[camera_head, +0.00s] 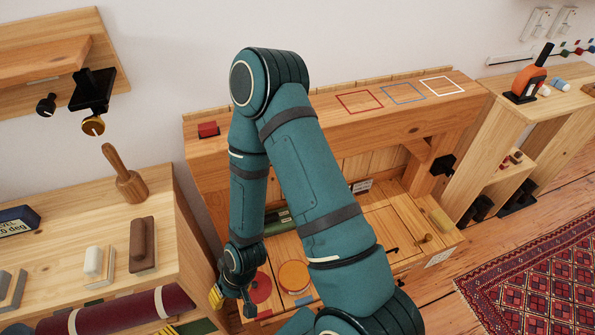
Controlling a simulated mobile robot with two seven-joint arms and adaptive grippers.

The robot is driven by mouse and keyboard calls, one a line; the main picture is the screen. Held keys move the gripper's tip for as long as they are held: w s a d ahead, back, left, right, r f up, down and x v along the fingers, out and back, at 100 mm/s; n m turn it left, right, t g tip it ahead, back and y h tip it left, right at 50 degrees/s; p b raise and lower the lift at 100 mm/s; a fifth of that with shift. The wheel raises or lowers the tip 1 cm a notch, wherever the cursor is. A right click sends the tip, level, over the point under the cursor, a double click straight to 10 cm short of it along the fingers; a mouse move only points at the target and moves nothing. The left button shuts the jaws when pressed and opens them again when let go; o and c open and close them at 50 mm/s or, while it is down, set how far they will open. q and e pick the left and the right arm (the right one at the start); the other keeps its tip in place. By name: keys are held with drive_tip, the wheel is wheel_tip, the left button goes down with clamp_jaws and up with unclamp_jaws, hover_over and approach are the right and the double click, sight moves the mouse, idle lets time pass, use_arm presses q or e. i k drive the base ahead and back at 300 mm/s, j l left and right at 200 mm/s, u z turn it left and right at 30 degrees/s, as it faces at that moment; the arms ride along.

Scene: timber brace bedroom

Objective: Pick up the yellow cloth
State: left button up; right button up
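My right arm comes up from the bottom, bends at a high elbow and hangs down to the left. Its gripper (232,302) points down between the left cabinet and the low bench. Its fingers look spread apart, with a small yellow patch (216,297) at the left finger; I cannot tell whether this is a fingertip or cloth. My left gripper is not in view.
The left cabinet (160,205) holds a wooden-handled tool (124,174), several blocks and a dark red roll (130,308). Red (260,288) and orange (294,277) discs lie near the gripper. The bench's back ledge (320,120) has coloured outlines. A patterned rug (540,275) covers the right floor.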

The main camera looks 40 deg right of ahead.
sight(440, 218)
drive_tip(key=k+l, duration=0.1)
drive_tip(key=k, duration=0.35)
drive_tip(key=k+z, duration=0.2)
drive_tip(key=z, duration=0.25)
drive_tip(key=k+l+z, duration=0.15)
drive_tip(key=z, duration=1.75)
